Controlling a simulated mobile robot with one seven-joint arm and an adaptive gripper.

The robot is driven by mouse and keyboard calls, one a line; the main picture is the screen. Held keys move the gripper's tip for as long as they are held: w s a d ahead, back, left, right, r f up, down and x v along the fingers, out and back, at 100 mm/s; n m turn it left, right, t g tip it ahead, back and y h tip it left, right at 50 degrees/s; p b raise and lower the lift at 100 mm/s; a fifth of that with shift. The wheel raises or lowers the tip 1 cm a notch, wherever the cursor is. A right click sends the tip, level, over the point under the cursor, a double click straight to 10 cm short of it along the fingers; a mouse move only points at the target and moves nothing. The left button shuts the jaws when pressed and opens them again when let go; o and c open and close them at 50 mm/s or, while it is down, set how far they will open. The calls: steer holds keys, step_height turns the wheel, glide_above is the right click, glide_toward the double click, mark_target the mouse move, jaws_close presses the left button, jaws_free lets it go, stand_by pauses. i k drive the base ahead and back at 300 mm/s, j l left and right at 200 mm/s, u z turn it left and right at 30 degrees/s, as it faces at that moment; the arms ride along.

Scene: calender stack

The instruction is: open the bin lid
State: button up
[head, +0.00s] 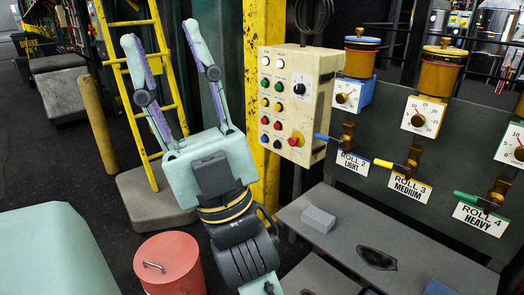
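A coral-red round bin (180,284) stands on the dark floor at the lower middle left of the head view. Its flat lid (172,252) lies on top and looks closed. A small metal bar handle (153,267) sits on the left part of the lid. The bin's lower part is cut off by the picture edge. My gripper (161,36) points upward with its two long fingers spread wide. It is open and empty. In the picture it is above the bin, and it is not touching the lid or handle.
A control box (293,100) with buttons is right of my gripper. Levers and gauges line a grey panel (385,160). A grey block (318,219) lies on a bench (345,236). A yellow ladder (160,50) and post (97,120) stand behind.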

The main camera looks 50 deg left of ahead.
mark_target(167, 257)
steer(key=u, duration=2.15)
steer(key=i+l+z, duration=0.3)
steer(key=k+j, duration=0.05)
